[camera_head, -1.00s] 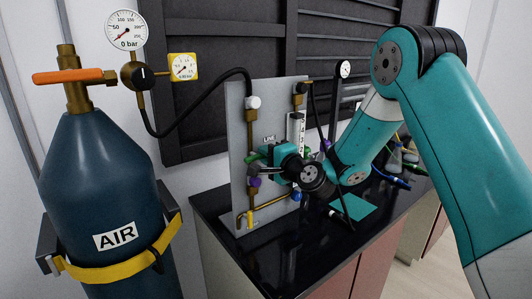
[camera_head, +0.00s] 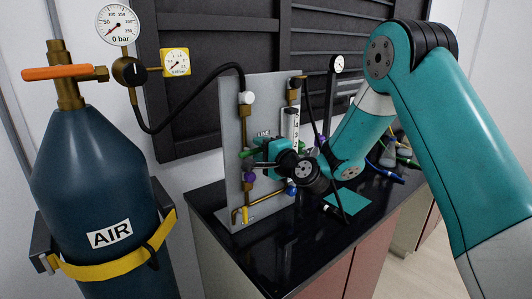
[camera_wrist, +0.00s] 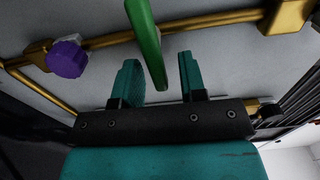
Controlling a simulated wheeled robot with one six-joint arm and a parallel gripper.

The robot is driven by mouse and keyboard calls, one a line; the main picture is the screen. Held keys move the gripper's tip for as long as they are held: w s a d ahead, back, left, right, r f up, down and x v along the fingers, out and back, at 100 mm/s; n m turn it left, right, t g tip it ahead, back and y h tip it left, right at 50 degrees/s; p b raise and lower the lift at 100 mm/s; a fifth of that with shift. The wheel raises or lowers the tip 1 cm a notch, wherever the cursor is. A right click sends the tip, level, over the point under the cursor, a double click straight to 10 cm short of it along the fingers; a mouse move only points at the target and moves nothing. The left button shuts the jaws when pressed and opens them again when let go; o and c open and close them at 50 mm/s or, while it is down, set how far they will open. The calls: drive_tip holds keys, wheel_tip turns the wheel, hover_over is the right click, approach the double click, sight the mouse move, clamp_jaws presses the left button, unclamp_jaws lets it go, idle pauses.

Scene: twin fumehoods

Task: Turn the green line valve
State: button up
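The green line valve handle (camera_wrist: 146,42) is a flat green lever on a brass pipe. In the wrist view its free end hangs between the two teal fingers of my gripper (camera_wrist: 158,82). The fingers are open, with a visible gap on either side of the lever, and I see no clear contact. In the head view the green handle (camera_head: 249,152) shows as a small strip at the grey panel, just left of my gripper (camera_head: 262,152). My gripper and wrist partly hide the valve there.
A purple knob (camera_wrist: 68,58) sits on the pipe left of my gripper. The grey panel (camera_head: 233,115) stands on a black worktop (camera_head: 260,255). A blue AIR cylinder (camera_head: 95,180) with an orange handle (camera_head: 65,73) stands at left. A black hose (camera_head: 190,105) reaches the panel.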

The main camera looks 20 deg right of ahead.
drive_tip(key=b+v, duration=1.4)
drive_tip(key=v, duration=0.3)
drive_tip(key=shift+s, duration=0.2)
drive_tip(key=shift+d, duration=0.1)
drive_tip(key=s+a+f+n+g+y+p, duration=0.2)
drive_tip(key=s+a+f+n+g+y, duration=0.2)
drive_tip(key=s+a+n+g, duration=0.7)
drive_tip(key=s+a+f+n+g+h+p, duration=0.1)
drive_tip(key=s+n+g+h, duration=0.4)
drive_tip(key=s+n, duration=0.5)
wheel_tip(320, 180, down, 2)
drive_tip(key=shift+s+a+f+n+g+p, duration=0.25)
drive_tip(key=shift+s+a+n+g+p, duration=0.25)
drive_tip(key=shift+s, duration=0.7)
